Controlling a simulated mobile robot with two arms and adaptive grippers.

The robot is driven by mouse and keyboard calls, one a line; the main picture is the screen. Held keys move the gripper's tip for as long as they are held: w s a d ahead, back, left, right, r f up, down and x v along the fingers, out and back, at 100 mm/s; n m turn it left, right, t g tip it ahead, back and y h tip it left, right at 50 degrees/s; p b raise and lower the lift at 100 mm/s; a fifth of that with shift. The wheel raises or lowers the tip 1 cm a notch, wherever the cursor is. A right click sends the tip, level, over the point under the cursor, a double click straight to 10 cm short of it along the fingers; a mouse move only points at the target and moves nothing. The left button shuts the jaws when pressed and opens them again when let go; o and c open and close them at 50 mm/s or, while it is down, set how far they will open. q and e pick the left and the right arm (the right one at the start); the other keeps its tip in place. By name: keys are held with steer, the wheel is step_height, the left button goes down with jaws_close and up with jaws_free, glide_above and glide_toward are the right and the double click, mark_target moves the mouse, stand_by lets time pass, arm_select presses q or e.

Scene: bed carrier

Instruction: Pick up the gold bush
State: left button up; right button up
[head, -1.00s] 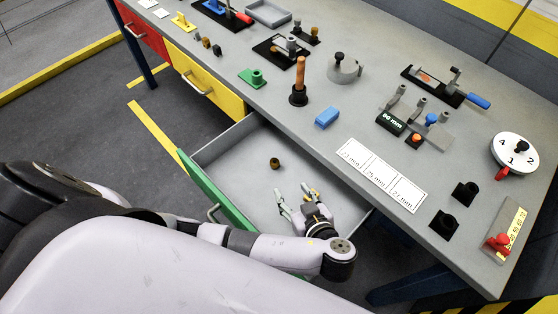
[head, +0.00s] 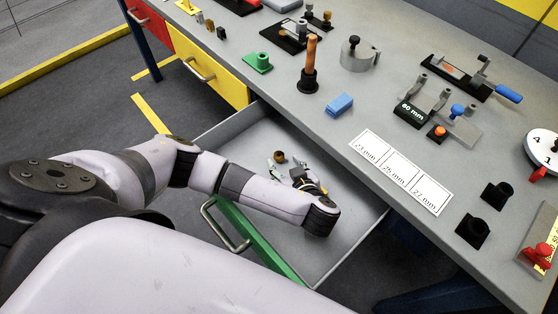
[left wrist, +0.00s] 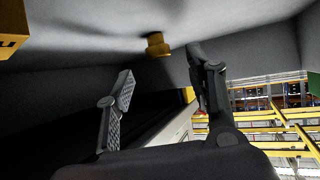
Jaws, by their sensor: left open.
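The gold bush (head: 280,157) is a small brass-coloured collar on the floor of the open drawer (head: 345,230). In the left wrist view the gold bush (left wrist: 158,45) shows between and beyond the two fingertips. My left gripper (head: 284,167) is inside the drawer, just on the near side of the bush. In the left wrist view the gripper (left wrist: 162,78) has its fingers spread with nothing between them. They look apart from the bush. My right gripper is not in view.
The drawer's green front (head: 262,243) and grey walls surround my left gripper. The bench top above carries a blue block (head: 339,104), a wooden-handled tool (head: 311,65), a green part (head: 258,63) and a white label sheet (head: 402,172). The drawer floor around the bush is clear.

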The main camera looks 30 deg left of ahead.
mark_target(280, 157)
arm_select(q)
steer(key=shift+x, duration=2.75)
steer(key=shift+d, duration=0.1)
steer(key=shift+c, duration=0.4)
jaws_close()
